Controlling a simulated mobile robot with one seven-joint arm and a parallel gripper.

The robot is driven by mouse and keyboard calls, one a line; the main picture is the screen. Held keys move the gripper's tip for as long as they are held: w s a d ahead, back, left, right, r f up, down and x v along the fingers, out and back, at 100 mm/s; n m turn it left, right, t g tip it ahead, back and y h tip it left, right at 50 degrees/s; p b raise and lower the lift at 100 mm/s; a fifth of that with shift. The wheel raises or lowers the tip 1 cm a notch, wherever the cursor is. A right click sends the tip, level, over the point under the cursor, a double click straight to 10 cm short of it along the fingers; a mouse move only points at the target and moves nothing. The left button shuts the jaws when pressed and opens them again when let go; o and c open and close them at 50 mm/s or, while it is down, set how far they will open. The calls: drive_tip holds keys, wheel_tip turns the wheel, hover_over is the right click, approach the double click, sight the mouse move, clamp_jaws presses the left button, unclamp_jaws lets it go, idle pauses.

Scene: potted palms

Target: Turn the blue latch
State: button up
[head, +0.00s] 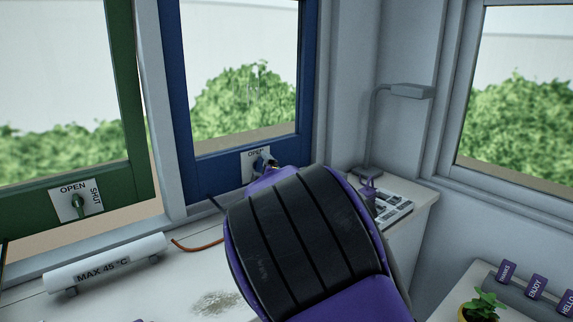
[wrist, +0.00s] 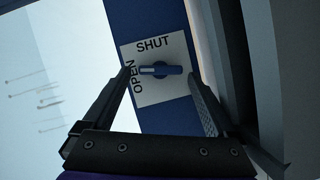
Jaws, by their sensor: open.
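The blue latch (wrist: 167,71) sits on a white plate (wrist: 180,92) marked OPEN and SHUT, on the blue window frame (wrist: 152,14). In the wrist view its handle lies level, its pale end pointing left at the word OPEN. My gripper (wrist: 161,74) is open, with one finger on each side of the latch. I cannot tell whether a finger touches it. In the head view the plate (head: 250,155) is partly hidden by my arm, and only a little of the latch (head: 259,164) shows beside my gripper (head: 270,164).
A green window frame (head: 128,190) at left has its own green latch (head: 79,203).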

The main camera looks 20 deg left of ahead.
drive_tip(key=shift+w+d+r+m+g, duration=0.1)
drive_tip(key=shift+m+g, duration=0.2)
drive_tip(key=shift+m, duration=0.25)
drive_tip(key=shift+w+r+m+g, duration=0.1)
drive_tip(key=shift+m+g, duration=0.2)
drive_tip(key=shift+m, duration=0.25)
drive_tip(key=m+g, duration=0.2)
drive_tip(key=m, duration=0.1)
drive_tip(key=shift+w+d+r, duration=0.1)
drive_tip(key=shift+w+r, duration=0.1)
drive_tip(key=shift+r, duration=0.1)
drive_tip(key=m+p, duration=0.1)
drive_tip(key=p, duration=0.1)
drive_tip(key=m+g+p, duration=0.1)
drive_tip(key=shift+w+d+r+g+y+p, duration=0.1)
drive_tip(key=shift+w+r+g+y+p, duration=0.05)
drive_tip(key=shift+r+g+y+p, duration=0.2)
drive_tip(key=s+d+r+p, duration=0.2)
drive_tip(key=s+d+r, duration=0.1)
drive_tip(key=d, duration=0.4)
drive_tip(key=s+d+r+m+p, duration=0.1)
drive_tip(key=s+d+r+p, duration=0.2)
drive_tip(key=s+d, duration=0.3)
drive_tip(key=shift+d+r+g, duration=0.4)
drive_tip(key=shift+d+g, duration=0.05)
drive_tip(key=shift+d, duration=0.1)
drive_tip(key=shift+s, duration=0.1)
